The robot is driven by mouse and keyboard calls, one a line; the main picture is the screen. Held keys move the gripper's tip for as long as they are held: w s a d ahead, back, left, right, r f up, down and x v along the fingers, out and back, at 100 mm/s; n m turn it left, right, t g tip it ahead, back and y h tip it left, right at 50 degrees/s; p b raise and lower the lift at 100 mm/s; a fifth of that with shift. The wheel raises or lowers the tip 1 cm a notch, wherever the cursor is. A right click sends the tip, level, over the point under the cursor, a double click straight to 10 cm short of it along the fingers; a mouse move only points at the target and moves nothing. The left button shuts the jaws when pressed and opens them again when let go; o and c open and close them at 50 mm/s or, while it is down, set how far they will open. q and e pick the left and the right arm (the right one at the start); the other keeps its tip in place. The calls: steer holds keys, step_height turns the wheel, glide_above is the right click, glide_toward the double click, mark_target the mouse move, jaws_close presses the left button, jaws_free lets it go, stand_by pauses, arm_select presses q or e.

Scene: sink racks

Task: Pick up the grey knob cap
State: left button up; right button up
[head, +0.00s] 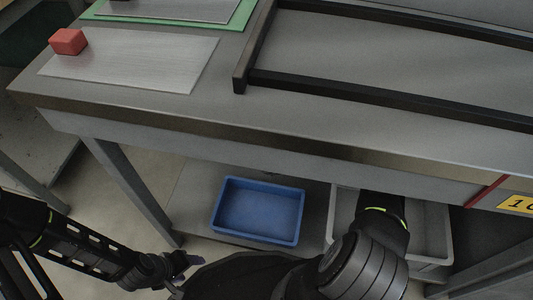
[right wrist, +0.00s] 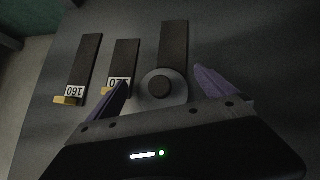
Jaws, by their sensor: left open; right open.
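In the right wrist view a round grey piece with a dark round centre (right wrist: 161,87), which looks like the grey knob cap, lies on a dark grey surface. My right gripper (right wrist: 160,77) is open, with its two purple fingers on either side of this piece; I cannot tell whether they touch it. The lower part of the piece is hidden by the gripper body. My left gripper (head: 184,268) is low at the left in the head view, away from the bench top, and its finger gap is hard to make out. The knob cap does not show in the head view.
Dark strips with labels (right wrist: 76,91) lie left of the round piece; another dark strip (right wrist: 173,45) lies just beyond it. In the head view, a red block (head: 68,41) sits on a metal plate (head: 135,65). A blue bin (head: 258,212) stands below.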

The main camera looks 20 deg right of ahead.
stand_by(0.6)
steer(key=c, duration=1.5)
arm_select(q)
steer(key=shift+r, duration=0.15)
arm_select(e)
steer(key=shift+r, duration=0.15)
